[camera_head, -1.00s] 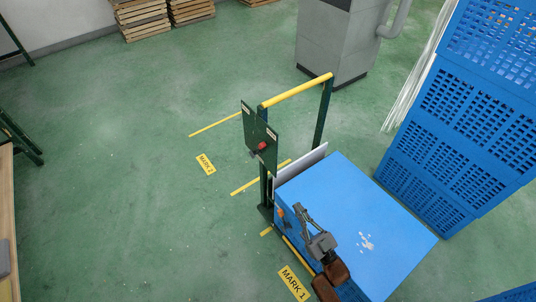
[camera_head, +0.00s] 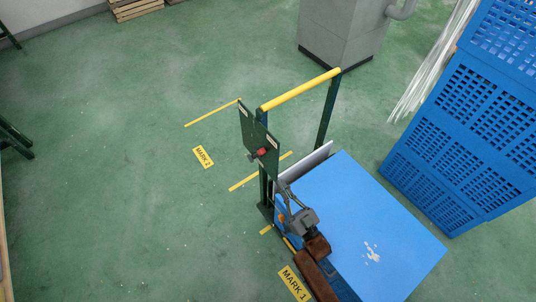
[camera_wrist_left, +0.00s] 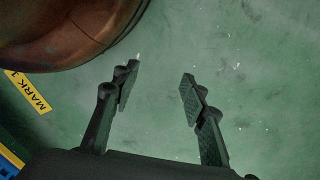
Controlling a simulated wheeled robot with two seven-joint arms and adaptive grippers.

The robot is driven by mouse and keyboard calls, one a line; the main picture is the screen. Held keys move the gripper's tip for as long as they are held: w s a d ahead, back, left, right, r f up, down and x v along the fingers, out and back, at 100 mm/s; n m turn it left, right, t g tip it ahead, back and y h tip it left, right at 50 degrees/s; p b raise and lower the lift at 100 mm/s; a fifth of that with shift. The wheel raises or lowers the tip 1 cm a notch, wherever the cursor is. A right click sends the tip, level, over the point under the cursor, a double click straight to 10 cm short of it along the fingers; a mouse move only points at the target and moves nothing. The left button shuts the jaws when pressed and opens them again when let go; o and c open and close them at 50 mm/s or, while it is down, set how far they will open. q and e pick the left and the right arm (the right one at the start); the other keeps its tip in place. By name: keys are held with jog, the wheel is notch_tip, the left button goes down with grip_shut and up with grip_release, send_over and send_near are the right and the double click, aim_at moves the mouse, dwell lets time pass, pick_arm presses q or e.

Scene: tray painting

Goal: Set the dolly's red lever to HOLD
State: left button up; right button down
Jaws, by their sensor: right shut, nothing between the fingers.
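The dolly has a yellow-topped handle frame (camera_head: 300,89) and a dark green upright panel (camera_head: 252,128). The red lever (camera_head: 262,152) sits low on the panel's face, next to a small dark part. Pale labels lie near the panel's edge, but their words are too small to read. My right gripper (camera_head: 281,184) is shut and empty, just below and right of the panel's lower end, apart from the red lever. My left gripper (camera_wrist_left: 160,82) is open and empty over the green floor in the left wrist view; it is outside the head view.
A blue-topped load (camera_head: 385,225) fills the dolly below my right arm. Tall blue crates (camera_head: 455,140) stand at right, a grey cabinet (camera_head: 340,35) behind. Floor labels MARK 1 (camera_head: 294,284) and MARK 2 (camera_head: 203,157) lie left of the dolly.

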aim_at(259, 154)
dwell(0.3)
pick_arm(q)
notch_tip(259, 154, up, 8)
jog(key=w+d+b, duration=0.1)
jog(key=b, duration=0.1)
jog(key=shift+w+d+f, duration=0.15)
jog(key=shift+f, duration=0.1)
pick_arm(e)
jog(key=x, duration=1)
pick_arm(q)
jog(key=shift+f, duration=0.1)
pick_arm(e)
jog(key=shift+r, duration=0.1)
